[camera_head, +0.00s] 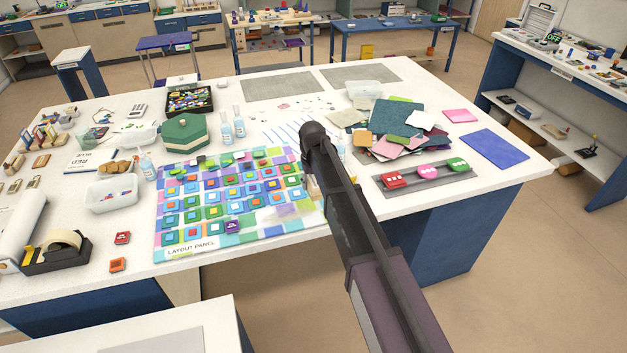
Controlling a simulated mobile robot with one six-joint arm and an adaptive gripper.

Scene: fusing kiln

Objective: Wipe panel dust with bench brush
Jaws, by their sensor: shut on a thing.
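The layout panel (207,248) lies flat on the white bench, covered with rows of colourful square tiles. A pale, dusty-looking patch (272,214) shows on its lower right part. My gripper (313,177) is at the panel's right edge, mostly hidden behind my own arm. It is shut on a tan, wooden-looking piece, apparently the bench brush (312,188), of which only a small part shows. The bristles are hidden, so I cannot tell whether they touch the panel.
A grey tray (427,178) with red, pink and green pieces lies right of my arm. Glass sheets (403,118) are piled behind it. A green box (184,133) and spray bottles (226,127) stand behind the panel. A clear bin (112,193) and tape dispenser (56,250) are left.

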